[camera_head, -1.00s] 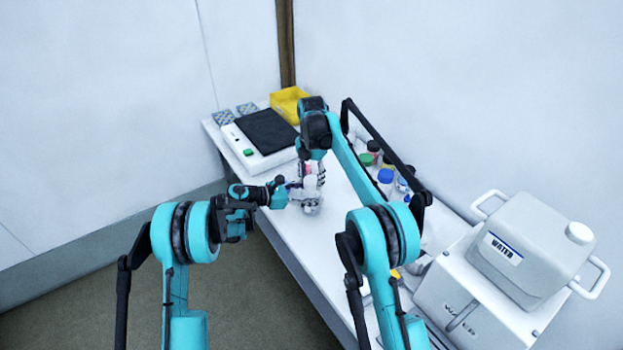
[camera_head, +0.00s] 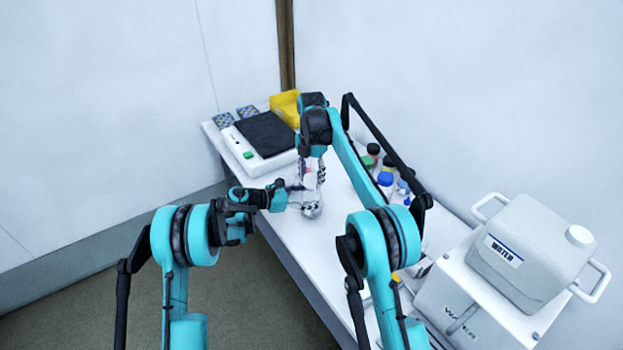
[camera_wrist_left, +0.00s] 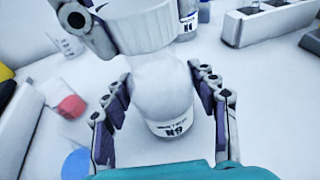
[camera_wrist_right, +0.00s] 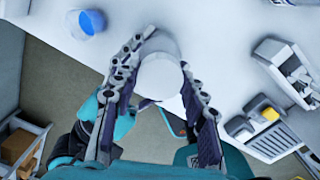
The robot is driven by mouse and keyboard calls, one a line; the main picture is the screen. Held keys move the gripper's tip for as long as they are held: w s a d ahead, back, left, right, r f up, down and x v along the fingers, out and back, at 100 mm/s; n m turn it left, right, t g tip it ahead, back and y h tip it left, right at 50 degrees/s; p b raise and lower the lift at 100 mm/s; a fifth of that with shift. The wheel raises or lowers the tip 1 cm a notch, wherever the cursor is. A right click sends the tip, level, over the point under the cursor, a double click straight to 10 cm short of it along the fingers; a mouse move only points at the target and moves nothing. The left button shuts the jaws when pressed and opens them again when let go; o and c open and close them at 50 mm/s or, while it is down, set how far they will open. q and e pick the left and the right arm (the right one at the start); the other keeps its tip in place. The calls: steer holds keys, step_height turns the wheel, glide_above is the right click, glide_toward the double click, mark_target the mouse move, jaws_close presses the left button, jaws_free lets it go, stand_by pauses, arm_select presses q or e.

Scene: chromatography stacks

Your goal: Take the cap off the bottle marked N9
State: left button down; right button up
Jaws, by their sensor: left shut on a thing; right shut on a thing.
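The bottle marked N9 (camera_wrist_left: 172,128) stands between the fingers of my left gripper (camera_wrist_left: 162,88), which is shut on it. It is a pale bottle with a dark-lettered label; in the head view it is small near the table's front edge (camera_head: 311,210). My right gripper (camera_wrist_right: 163,62) is above it, coming from the far side, and is shut on a round white cap (camera_wrist_right: 160,80). The cap (camera_wrist_left: 145,28) also shows in the left wrist view, over the bottle's top and hiding its neck. I cannot tell whether cap and neck touch.
Several bottles with coloured caps (camera_head: 386,180) stand to the right by a black frame. A white device with a dark top (camera_head: 262,135) and a yellow bin (camera_head: 286,106) are at the back. A water container (camera_head: 525,250) is at the right.

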mark_target(311, 178)
steer(key=shift+r, duration=0.1)
steer(key=shift+r, duration=1.9)
arm_select(q)
steer(key=shift+c, duration=2.1)
jaws_free()
